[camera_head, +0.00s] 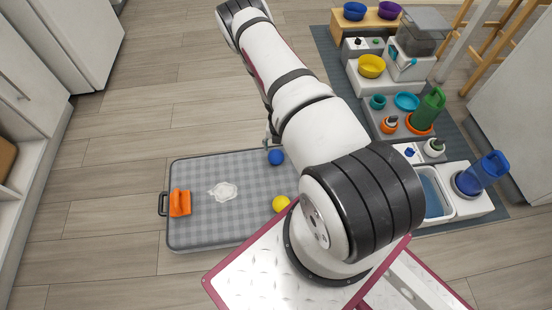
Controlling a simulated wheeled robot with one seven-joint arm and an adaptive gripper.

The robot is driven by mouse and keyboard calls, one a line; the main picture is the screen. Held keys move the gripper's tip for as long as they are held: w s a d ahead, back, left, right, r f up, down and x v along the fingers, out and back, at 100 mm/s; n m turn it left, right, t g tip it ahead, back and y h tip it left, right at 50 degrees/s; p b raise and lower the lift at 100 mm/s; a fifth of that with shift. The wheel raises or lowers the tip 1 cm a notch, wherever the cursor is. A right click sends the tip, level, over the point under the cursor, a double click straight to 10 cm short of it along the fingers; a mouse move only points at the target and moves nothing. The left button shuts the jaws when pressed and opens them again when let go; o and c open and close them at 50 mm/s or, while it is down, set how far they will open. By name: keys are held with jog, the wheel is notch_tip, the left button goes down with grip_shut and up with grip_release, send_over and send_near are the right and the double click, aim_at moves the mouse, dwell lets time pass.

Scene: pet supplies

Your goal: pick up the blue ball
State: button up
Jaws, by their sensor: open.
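The blue ball (276,158) rests on the grey checked mat (215,222) near its far edge, just left of my arm in the picture. A small grey part of my gripper (267,141) shows beside my arm, just above and left of the ball in the picture. The rest of my gripper is hidden behind my arm. My gripper is open, and the ball sits apart from the part that shows. I cannot tell how high it is above the mat.
A yellow ball (281,204), a white splat-shaped piece (223,191) and an orange object (180,203) are on the mat. Stands with bowls, bottles and a water basin (432,194) line the right. Wooden floor (110,190) is clear on the left.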

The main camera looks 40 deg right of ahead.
aim_at(276, 155)
jog(key=f+b, duration=0.2)
jog(key=f, duration=0.1)
jog(key=f+b, duration=0.1)
jog(key=f, duration=0.1)
jog(key=shift+a+f, duration=0.1)
jog(key=shift+a, duration=0.25)
jog(key=c, duration=1.3)
